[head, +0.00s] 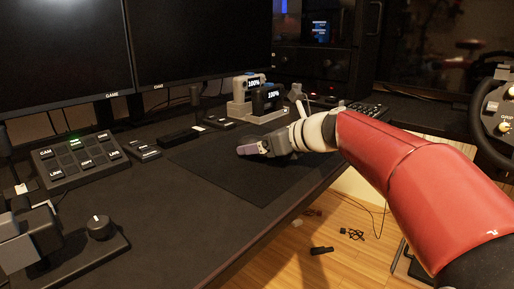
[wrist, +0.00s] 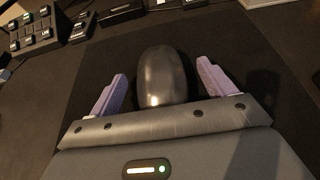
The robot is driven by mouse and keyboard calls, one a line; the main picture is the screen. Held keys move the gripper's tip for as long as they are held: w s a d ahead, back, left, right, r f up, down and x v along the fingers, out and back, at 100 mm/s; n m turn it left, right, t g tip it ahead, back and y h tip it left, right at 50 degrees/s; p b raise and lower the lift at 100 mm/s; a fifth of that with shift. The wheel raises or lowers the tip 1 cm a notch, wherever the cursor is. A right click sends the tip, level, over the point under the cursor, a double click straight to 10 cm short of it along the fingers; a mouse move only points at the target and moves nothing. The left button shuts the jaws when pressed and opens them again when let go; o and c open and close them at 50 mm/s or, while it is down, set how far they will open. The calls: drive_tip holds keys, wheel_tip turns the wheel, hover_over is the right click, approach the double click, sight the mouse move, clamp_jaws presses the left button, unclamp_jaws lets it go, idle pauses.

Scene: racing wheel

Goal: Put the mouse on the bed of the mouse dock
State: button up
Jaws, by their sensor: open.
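The mouse (wrist: 163,78) is dark, glossy and rounded, and lies on a black mat in the wrist view. My gripper (wrist: 162,71) is open, with one purple finger on each side of the mouse and a visible gap on both sides. In the head view my gripper (head: 247,149) is low over the mat, and the mouse is not discernible there. I cannot tell for sure which item is the mouse dock; a low black block (head: 180,137) lies at the mat's back edge, and a grey stand (head: 258,108) holding devices marked 100% is behind it.
A button box (head: 80,158) and a knob unit (head: 100,230) stand on the left of the desk. Monitors (head: 195,40) line the back. A steering wheel (head: 492,115) is at the right. The mat's (head: 225,180) near part is clear, close to the desk's front edge.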

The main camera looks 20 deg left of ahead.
drive_tip(key=c, duration=1.2)
